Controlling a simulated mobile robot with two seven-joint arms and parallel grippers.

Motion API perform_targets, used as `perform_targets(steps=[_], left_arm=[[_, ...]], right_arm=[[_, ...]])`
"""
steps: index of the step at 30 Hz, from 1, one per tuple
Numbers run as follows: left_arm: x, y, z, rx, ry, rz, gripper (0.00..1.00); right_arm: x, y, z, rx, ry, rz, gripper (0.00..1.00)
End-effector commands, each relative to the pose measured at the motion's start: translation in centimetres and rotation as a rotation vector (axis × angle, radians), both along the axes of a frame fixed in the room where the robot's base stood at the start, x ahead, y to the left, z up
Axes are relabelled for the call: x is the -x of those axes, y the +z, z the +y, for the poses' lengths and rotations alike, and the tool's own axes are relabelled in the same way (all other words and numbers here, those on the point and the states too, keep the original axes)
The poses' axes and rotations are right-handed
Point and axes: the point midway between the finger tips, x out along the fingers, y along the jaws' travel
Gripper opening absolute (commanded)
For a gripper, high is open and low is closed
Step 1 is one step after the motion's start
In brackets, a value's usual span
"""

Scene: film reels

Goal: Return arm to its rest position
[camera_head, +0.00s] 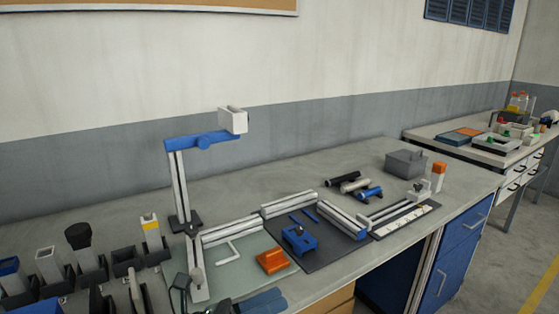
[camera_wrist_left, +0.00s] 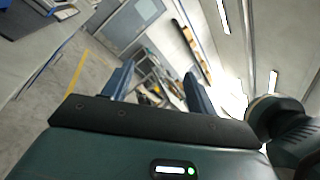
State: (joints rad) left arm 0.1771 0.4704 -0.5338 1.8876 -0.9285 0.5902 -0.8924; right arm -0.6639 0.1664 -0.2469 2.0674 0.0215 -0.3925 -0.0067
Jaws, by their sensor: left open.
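My left gripper (camera_head: 264,301) shows at the bottom edge of the head view, with its blue-grey fingers over the front part of the table. In the left wrist view the same gripper (camera_wrist_left: 157,86) has its two fingers spread apart with nothing between them. My right gripper is in neither view.
A tall stand with a blue crossbar (camera_head: 203,143) rises from the table (camera_head: 345,165). Near my left gripper lie an orange block (camera_head: 272,261) and a blue device (camera_head: 299,238). Several dark holders fill the left.

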Motion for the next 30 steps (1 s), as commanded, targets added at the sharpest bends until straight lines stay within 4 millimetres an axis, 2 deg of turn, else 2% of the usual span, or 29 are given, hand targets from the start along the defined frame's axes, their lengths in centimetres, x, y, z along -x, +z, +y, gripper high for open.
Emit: perform_targets(steps=[1,4,5,7,9,13,15,19,21,30], left_arm=[[-0.1,-0.8,0.9,0.158,0.069,0.227,0.58],[-0.8,-3.7,3.8,0.469,0.206,0.671,0.58],[-0.8,-5.0,4.8,0.564,0.248,0.803,0.58],[0.0,-8.8,7.0,0.789,0.35,1.11,0.58],[1.8,-13.2,9.1,1.011,0.455,1.398,0.58],[6.4,-19.5,11.3,1.342,0.616,1.784,0.58],[8.7,-21.8,11.8,1.471,0.683,1.919,0.58],[11.5,-24.0,12.2,1.617,0.758,2.059,0.58],[12.1,-24.5,12.2,1.648,0.777,2.089,0.58],[12.2,-24.6,12.2,1.651,0.778,2.092,0.58]], right_arm=[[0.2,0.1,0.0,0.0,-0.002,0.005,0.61],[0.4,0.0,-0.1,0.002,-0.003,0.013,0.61],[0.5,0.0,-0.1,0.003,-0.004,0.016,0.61],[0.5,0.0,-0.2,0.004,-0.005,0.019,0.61],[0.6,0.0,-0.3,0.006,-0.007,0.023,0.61],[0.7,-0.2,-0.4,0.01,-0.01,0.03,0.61],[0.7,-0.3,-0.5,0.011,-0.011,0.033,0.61],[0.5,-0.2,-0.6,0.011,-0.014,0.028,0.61],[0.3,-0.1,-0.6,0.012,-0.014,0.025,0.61],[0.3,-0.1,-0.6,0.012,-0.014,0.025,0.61]])
